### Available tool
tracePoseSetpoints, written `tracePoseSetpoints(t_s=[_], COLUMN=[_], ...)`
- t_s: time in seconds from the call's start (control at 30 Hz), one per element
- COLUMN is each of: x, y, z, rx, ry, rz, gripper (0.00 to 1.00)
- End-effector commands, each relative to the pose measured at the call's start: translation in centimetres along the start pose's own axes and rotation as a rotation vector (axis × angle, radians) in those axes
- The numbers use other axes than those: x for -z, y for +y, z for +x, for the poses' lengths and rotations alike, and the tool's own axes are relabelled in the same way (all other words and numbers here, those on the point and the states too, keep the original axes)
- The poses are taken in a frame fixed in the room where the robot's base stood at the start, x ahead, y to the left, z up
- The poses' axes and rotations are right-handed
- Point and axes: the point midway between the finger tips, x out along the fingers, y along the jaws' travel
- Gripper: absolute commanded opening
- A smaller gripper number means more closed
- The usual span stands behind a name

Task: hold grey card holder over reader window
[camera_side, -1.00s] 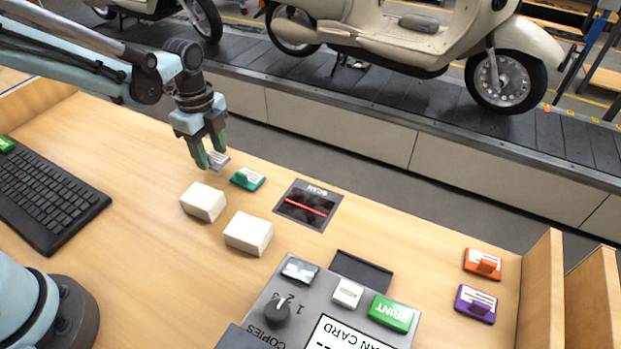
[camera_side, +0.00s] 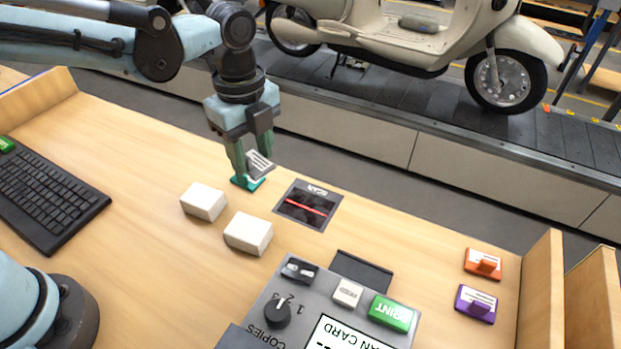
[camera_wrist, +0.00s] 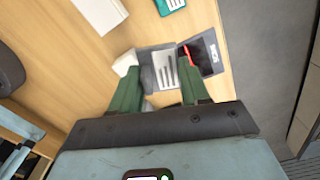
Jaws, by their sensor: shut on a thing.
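The grey card holder (camera_side: 260,163) is held by my gripper (camera_side: 249,172), whose green fingers are shut on it. It is raised above the desk and tilted, with its striped label showing. In the side view it overlaps the teal card holder (camera_side: 246,183), which lies on the desk behind the white blocks. The wrist view also shows the grey holder (camera_wrist: 167,72) between the fingers (camera_wrist: 158,85). The reader window (camera_side: 305,205), a dark panel marked SCAN with a red line, is to the right of my gripper in the side view. In the wrist view, the reader (camera_wrist: 203,53) shows beside the grey holder.
Two white blocks (camera_side: 203,202) (camera_side: 248,233) sit in front of the gripper. A print console (camera_side: 330,318) stands at the front. Orange (camera_side: 483,263) and purple (camera_side: 476,304) holders lie at the right. A keyboard (camera_side: 48,198) is at the left.

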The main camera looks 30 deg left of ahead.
Motion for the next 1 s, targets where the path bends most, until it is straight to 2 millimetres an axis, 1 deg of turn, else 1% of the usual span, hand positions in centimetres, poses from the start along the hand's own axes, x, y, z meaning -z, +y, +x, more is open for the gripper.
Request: tracePoseSetpoints(t_s=[0.03, 0.2, 0.3, 0.4, 0.5, 0.67, 1.0], x=[0.9, 3.7, 4.9, 5.7, 6.1, 6.2, 6.1], y=[-1.1, -3.9, -5.0, -5.6, -5.9, -5.9, -5.9], z=[0.3, 1.4, 1.9, 2.3, 2.6, 3.5, 6.9], rx=[0.0, 0.0, 0.0, 0.0, 0.0, 0.0, 0.0], ry=[0.0, 0.0, 0.0, 0.0, 0.0, 0.0, 0.0], rz=[0.073, 0.306, 0.407, 0.471, 0.502, 0.508, 0.505], gripper=[0.17, 0.17, 0.17, 0.17, 0.17, 0.17, 0.17])
